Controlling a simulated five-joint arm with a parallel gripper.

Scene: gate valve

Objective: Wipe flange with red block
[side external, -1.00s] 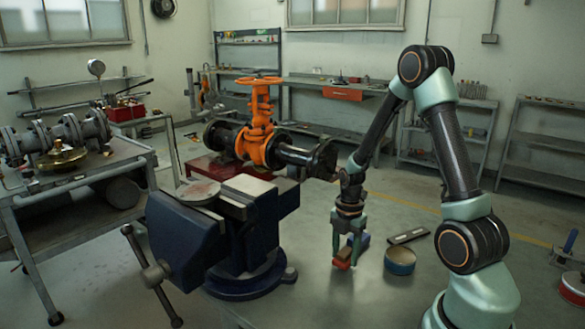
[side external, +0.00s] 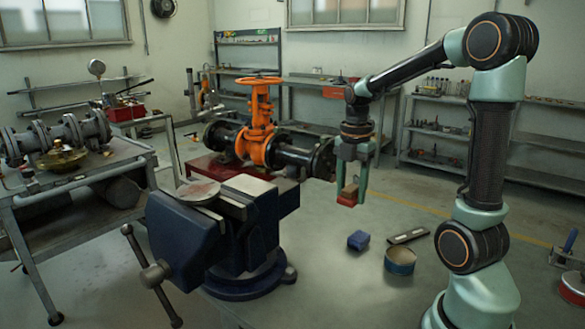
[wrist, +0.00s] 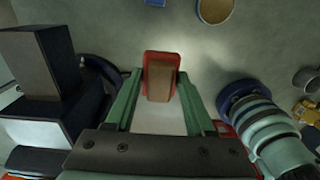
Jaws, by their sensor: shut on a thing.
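The red block (side external: 347,200) has a tan-brown upper part and a red lower face. My gripper (side external: 354,184) is shut on it and holds it in the air above the bench, between the vise and the tin. In the wrist view the block (wrist: 160,64) sits between the green fingers of my gripper (wrist: 160,88). A round, flat grey flange (side external: 197,192) with reddish stains lies at the top of the blue vise (side external: 190,240), left of my gripper and apart from it. The flange cannot be made out in the wrist view.
The orange gate valve (side external: 257,130) with dark flanged pipes stands behind the vise; its right pipe end is close to my gripper's left. A blue block (side external: 358,240), a dark strip (side external: 408,236) and a round tin (side external: 400,262) rest on the bench. The bench's middle is clear.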

